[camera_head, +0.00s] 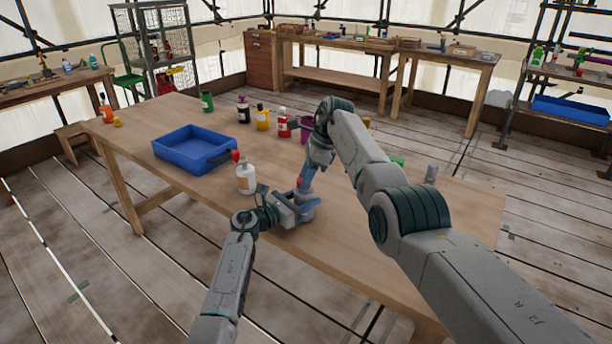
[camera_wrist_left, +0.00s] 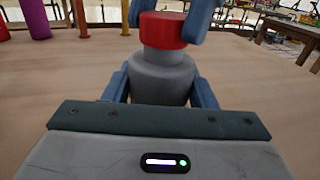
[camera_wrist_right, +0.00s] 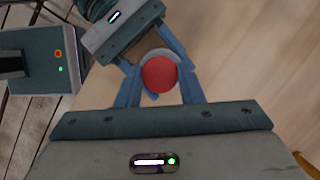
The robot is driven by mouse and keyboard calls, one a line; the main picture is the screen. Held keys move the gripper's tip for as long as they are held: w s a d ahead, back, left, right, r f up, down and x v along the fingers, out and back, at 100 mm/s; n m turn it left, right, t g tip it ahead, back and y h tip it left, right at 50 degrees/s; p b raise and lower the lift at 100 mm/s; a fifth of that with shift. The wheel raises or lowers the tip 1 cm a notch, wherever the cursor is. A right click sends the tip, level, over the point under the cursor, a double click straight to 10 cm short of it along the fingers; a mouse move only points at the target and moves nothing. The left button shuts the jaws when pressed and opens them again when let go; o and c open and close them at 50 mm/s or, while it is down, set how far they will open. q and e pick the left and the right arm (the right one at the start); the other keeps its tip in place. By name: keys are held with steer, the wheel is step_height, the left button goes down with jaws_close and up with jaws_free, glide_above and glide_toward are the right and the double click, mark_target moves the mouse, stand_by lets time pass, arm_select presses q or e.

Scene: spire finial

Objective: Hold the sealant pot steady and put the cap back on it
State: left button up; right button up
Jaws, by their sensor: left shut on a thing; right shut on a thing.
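The sealant pot (camera_wrist_left: 162,76) is grey and stands upright between the blue fingers of my left gripper (camera_head: 292,212), which is shut on its body. The red cap (camera_wrist_left: 165,30) is directly above the pot, at its neck, with no clear gap in the left wrist view. Whether it is fully seated cannot be told. My right gripper (camera_head: 302,184) points down from above and is shut on the cap, which shows as a red disc in the right wrist view (camera_wrist_right: 160,74). The pot's grey rim (camera_wrist_right: 158,53) shows around the cap there.
A white bottle with a red top (camera_head: 246,178) stands left of the grippers. A blue tray (camera_head: 180,160) lies further left. Several bottles, including a yellow one (camera_head: 262,118), stand along the far side. The wooden table (camera_head: 200,200) is bare around its front left.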

steer(key=shift+f, duration=0.45)
arm_select(q)
jaws_close()
arm_select(e)
steer(key=o, duration=1)
steer(key=shift+c, duration=0.2)
steer(key=shift+r, duration=2.25)
steer(key=o, duration=0.5)
steer(key=shift+o, duration=0.2)
steer(key=v, duration=1.2)
